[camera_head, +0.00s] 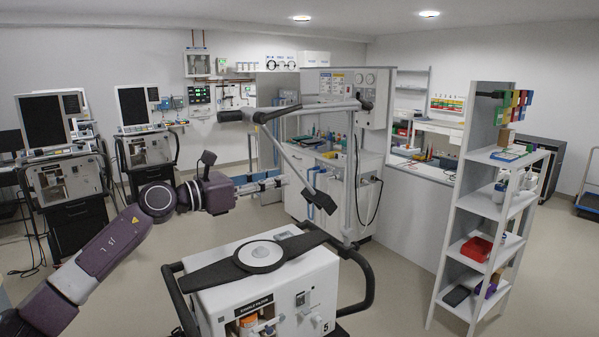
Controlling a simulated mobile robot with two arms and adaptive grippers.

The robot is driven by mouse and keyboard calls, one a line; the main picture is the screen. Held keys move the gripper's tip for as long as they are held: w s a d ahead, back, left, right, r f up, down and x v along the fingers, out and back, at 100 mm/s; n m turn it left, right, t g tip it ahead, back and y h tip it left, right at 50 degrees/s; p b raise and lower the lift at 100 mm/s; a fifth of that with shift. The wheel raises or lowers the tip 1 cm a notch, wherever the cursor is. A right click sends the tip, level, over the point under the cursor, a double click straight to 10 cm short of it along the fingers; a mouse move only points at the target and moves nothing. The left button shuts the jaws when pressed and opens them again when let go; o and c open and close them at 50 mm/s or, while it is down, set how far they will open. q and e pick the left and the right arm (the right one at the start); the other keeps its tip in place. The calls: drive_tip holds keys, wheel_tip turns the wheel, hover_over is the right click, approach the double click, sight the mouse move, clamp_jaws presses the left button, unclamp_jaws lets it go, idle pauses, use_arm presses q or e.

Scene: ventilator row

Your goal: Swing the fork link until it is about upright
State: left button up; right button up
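A jointed arm of grey tubes with dark joints hangs over the nearest ventilator (265,290). I take its slanted grey link (290,158) for the fork link. It runs from a dark joint at upper left down to the right and ends in a dark block (319,200), clearly tilted from upright. My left gripper (279,183) comes in from the left, pointing right, with its pale fingertips left of the link and its dark end. A gap shows between them in the picture; depth is unclear. The finger opening is too small to judge. My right gripper is not in view.
A dark bar with a white round hub (260,256) lies across the ventilator's top, with black side handles. A grey shelf rack (447,245) stands at right. Two more ventilators with screens (42,120) stand at left. Floor between them is clear.

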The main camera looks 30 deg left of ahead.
sight(299, 172)
use_arm(q)
drive_tip(key=p+x, duration=0.2)
drive_tip(key=x, duration=0.1)
drive_tip(key=p+x, duration=0.2)
drive_tip(key=x, duration=0.1)
drive_tip(key=shift+r, duration=0.2)
drive_tip(key=shift+w+d+f, duration=0.15)
drive_tip(key=shift+w+d, duration=0.05)
drive_tip(key=shift+w, duration=0.3)
drive_tip(key=shift+w+f, duration=0.1)
drive_tip(key=shift+w, duration=0.05)
clamp_jaws()
